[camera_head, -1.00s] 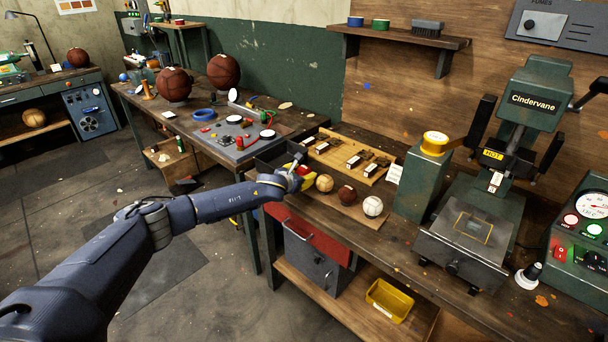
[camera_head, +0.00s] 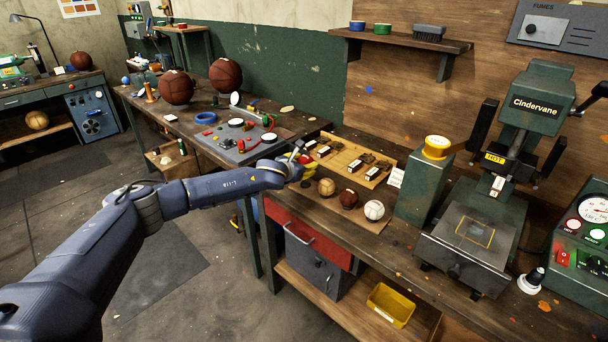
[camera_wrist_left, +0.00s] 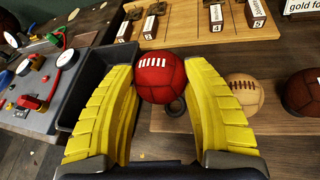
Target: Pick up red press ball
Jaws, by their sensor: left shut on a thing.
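The red press ball (camera_wrist_left: 158,80), with white lacing, is between the two yellow fingers of my left gripper (camera_wrist_left: 165,68) in the left wrist view. The gripper is shut on it. A dark ring (camera_wrist_left: 177,106) shows on the wooden board just below the ball, so the ball appears lifted off the board. In the head view my left gripper (camera_head: 306,167) is over the left end of the board, and its wrist hides most of the ball. My right gripper is in neither view.
A tan ball (camera_head: 326,187), a brown ball (camera_head: 348,199) and a white ball (camera_head: 374,210) stand in a row to the right. A wooden tray (camera_head: 378,179) of labelled stamps lies behind. A green post (camera_head: 424,185) and a press (camera_head: 480,230) stand further right.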

